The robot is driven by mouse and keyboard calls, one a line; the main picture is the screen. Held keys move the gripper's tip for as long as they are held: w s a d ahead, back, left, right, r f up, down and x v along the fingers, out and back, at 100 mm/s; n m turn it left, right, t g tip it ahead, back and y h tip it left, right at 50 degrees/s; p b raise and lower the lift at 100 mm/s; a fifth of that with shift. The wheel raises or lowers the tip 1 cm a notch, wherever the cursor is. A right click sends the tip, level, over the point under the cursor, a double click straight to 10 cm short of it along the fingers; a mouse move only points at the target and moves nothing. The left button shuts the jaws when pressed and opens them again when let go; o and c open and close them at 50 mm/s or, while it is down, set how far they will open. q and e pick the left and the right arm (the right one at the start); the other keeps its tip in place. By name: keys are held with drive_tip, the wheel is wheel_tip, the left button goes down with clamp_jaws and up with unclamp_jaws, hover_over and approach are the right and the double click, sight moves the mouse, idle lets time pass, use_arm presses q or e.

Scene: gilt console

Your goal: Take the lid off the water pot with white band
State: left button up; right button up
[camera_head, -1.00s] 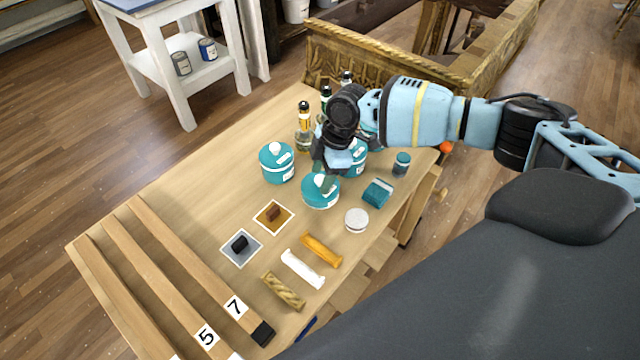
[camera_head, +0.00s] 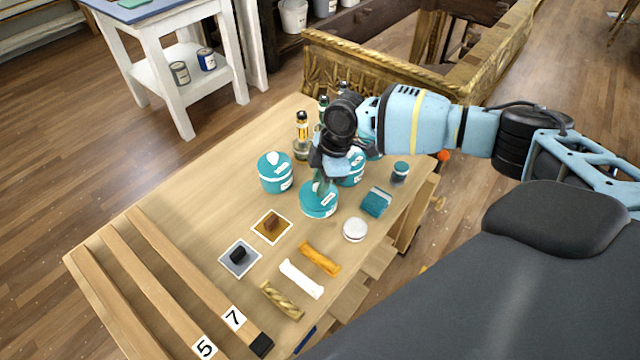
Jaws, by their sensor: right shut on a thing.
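Three teal pots stand close together on the wooden table: a left pot (camera_head: 276,174), a front pot (camera_head: 318,203) and a back pot (camera_head: 352,168) partly behind my right gripper. White bands or labels show on them, too small to tell clearly which is the water pot. My right gripper (camera_head: 321,184) points down over the front pot and is shut on the knob of its lid. The fingers hide most of the knob. I cannot tell whether the lid is clear of the rim. My left gripper is out of view.
Bottles (camera_head: 302,135) stand behind the pots. A teal block (camera_head: 377,201), a small jar (camera_head: 400,171) and a white round tin (camera_head: 355,229) lie to the right. Sample cards, coloured sticks and long wooden strips occupy the front and left. A gilt console (camera_head: 380,70) stands behind.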

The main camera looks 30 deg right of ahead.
sight(316, 188)
drive_tip(key=shift+r, duration=0.5)
drive_tip(key=shift+s+r, duration=0.2)
drive_tip(key=shift+r, duration=0.85)
drive_tip(key=s+a+r+p, duration=0.1)
drive_tip(key=s+a, duration=0.3)
drive_tip(key=s, duration=1.1)
drive_tip(key=shift+r+p, duration=0.2)
drive_tip(key=shift+p, duration=0.15)
drive_tip(key=shift+a, duration=0.1)
drive_tip(key=w+a+r+m+t+h, duration=0.1)
drive_tip(key=w+r+m, duration=0.1)
drive_tip(key=r+m, duration=0.5)
drive_tip(key=w+a+r+m+t+h, duration=0.1)
drive_tip(key=w+r+m+h, duration=0.1)
drive_tip(key=r+m, duration=0.5)
drive_tip(key=shift+w+m, duration=0.35)
drive_tip(key=shift+m, duration=0.15)
drive_tip(key=shift+s, duration=0.1)
